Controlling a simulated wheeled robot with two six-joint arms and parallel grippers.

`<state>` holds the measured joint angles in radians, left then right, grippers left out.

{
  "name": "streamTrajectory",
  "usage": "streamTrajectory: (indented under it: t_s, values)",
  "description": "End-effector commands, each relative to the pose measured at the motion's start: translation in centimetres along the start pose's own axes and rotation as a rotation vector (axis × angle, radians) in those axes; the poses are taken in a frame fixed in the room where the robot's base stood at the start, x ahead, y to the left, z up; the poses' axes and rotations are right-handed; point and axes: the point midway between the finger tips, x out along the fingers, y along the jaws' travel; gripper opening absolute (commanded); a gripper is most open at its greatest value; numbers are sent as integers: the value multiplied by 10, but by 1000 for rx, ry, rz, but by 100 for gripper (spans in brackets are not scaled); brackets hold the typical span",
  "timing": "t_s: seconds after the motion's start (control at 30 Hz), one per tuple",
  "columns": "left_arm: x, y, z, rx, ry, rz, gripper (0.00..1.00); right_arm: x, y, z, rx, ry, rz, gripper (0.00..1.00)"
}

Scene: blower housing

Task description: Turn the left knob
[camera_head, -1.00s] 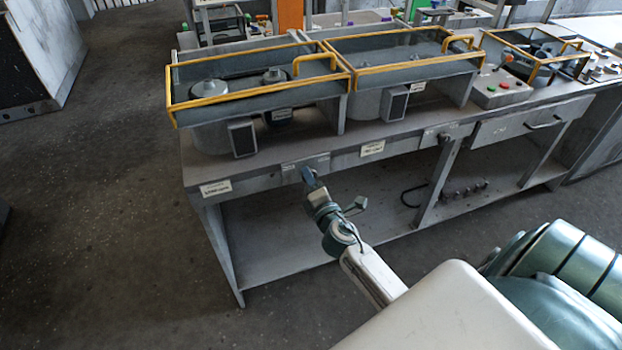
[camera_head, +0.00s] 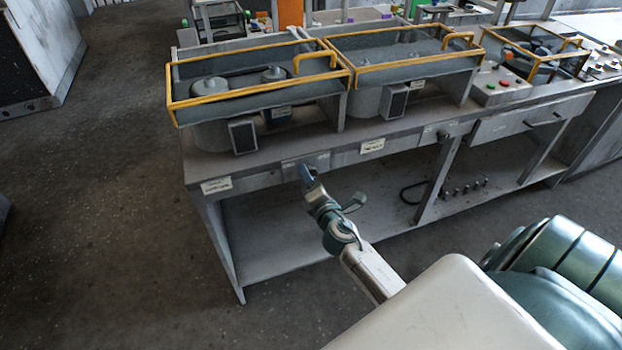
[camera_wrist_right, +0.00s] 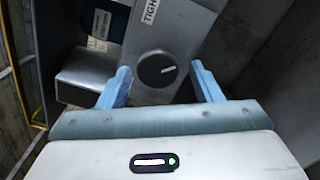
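My right gripper (camera_wrist_right: 160,68) is open, with one blue finger on each side of the knob in that view and gaps showing between fingers and knob. In the head view my right gripper (camera_head: 306,174) is at the bench's front edge and hides the knob. My left gripper is in neither current view.
The grey workbench (camera_head: 262,178) carries yellow-railed housings (camera_head: 258,97) above my gripper. A second knob (camera_head: 443,137) is on the front edge further right. The open lower shelf (camera_head: 272,255) is below, and bare floor (camera_head: 110,220) lies left.

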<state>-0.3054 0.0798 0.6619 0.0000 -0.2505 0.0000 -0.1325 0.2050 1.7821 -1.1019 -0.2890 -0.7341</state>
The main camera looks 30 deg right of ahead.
Motion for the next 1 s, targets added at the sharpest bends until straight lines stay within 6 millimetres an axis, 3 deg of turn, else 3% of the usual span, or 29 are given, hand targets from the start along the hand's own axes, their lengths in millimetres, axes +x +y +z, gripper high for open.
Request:
streamTrajectory:
  t_s: [0.37, 0.8, 1.0]
  values:
    - [2, 0, 0, 0, -1, 0, 36, -6, 0, 0, 0, 0, 1, 60]
    - [20, 1, -2, 1, 2, -1, 36, -85, -2, -1, 1, 1, 1, 60]
    - [23, 1, -8, 1, 4, -1, 36, -105, 0, -1, 1, 0, 1, 60]
